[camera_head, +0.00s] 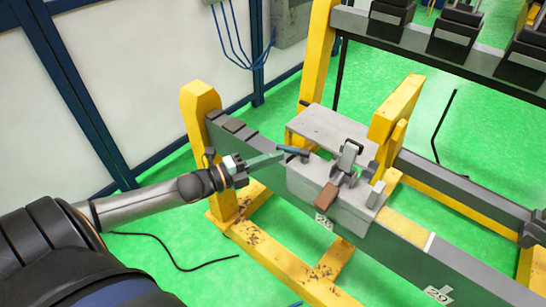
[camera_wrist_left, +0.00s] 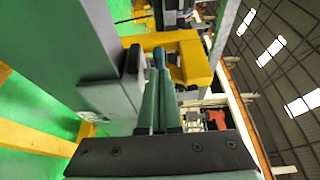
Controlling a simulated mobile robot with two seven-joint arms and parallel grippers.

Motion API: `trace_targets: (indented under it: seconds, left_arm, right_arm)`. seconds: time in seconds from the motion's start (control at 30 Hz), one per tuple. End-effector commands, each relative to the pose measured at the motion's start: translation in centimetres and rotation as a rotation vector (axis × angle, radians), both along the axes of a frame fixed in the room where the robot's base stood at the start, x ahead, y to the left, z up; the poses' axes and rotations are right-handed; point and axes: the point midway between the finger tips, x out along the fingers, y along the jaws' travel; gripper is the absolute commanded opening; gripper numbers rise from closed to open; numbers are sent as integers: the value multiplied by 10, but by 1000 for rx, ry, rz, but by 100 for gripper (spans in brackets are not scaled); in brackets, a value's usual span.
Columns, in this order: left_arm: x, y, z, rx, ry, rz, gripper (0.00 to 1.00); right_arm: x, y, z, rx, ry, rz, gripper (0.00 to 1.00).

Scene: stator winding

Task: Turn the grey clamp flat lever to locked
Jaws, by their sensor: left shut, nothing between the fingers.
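The grey clamp (camera_head: 348,160) sits on top of the grey block (camera_head: 330,210) on the rail, with a brown pad (camera_head: 327,196) at its front. A short dark bar (camera_head: 293,150) sticks out to the left of the clamp; I cannot tell for sure whether it is the flat lever. My left gripper (camera_head: 282,155) is shut and empty, its thin green fingers reaching to the dark bar's left end. I cannot tell whether they touch. In the left wrist view the closed fingers (camera_wrist_left: 160,62) point up beside a grey block. My right gripper is not in view.
The yellow upright (camera_head: 397,108) stands just behind the clamp, and another yellow post (camera_head: 200,105) stands left of the rail. The dark rail (camera_head: 460,270) runs on to the lower right. Black machines (camera_head: 455,30) line the back.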

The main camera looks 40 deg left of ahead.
Motion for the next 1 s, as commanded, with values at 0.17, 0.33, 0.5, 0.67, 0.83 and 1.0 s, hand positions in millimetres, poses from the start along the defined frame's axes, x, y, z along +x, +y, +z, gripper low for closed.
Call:
trace_targets:
  seconds: [0.17,0.33,0.5,0.67,0.83,1.0]
  left_arm:
    - [0,0,0,1,0,0,0]
    - [13,11,0,3,-5,3,0]
    - [26,19,0,1,-3,2,0]
    - [28,20,0,0,-1,3,0]
    - [29,21,1,0,-1,5,0]
    - [29,21,1,0,-1,6,0]
  right_arm:
    - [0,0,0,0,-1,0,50]
    - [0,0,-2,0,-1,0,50]
    - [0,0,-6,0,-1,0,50]
    - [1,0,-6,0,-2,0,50]
    - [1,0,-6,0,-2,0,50]
    - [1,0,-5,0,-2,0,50]
